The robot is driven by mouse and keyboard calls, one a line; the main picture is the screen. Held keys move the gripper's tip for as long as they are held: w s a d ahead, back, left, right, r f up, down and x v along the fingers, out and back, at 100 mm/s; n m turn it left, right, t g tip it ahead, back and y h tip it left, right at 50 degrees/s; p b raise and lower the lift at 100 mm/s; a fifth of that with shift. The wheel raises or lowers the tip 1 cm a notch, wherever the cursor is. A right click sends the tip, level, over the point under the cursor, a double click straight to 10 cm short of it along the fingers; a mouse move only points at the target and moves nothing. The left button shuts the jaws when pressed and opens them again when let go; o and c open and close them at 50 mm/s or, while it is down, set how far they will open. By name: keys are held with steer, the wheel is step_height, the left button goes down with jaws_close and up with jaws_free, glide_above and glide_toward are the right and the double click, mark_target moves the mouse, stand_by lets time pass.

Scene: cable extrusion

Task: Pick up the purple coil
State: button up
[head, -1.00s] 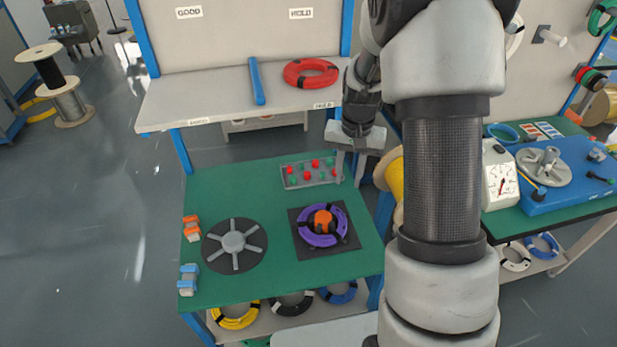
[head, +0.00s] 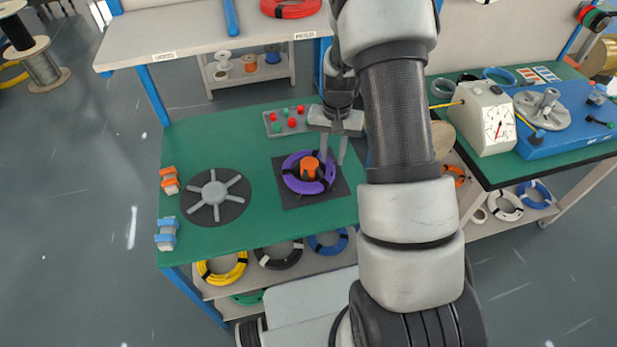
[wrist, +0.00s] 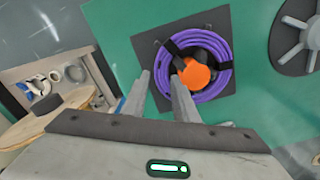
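The purple coil (head: 290,180) lies on a dark square mat (head: 340,190) on the green table, around an orange-topped black hub (head: 309,168). Black ties wrap the coil in places. It also shows in the wrist view (wrist: 222,50), with the orange cap (wrist: 195,76) inside the ring. My gripper (head: 333,160) is above the table at the coil's right edge in the head view. I cannot tell whether a finger touches the coil.
A grey spoked disc (head: 215,195) lies left of the mat. A control panel with red and green buttons (head: 288,121) is behind it. Orange (head: 169,180) and blue (head: 167,233) clamps sit at the left edge. A shelf (head: 190,32) rises behind; more coils lie below the table.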

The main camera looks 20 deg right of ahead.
mark_target(331, 169)
steer(key=f+b, duration=0.1)
steer(key=f, duration=0.1)
steer(key=f+b, duration=0.2)
steer(key=f, duration=0.1)
steer(key=shift+w+f, duration=0.2)
steer(key=shift+f, duration=0.05)
steer(key=shift+r, duration=0.1)
jaws_close()
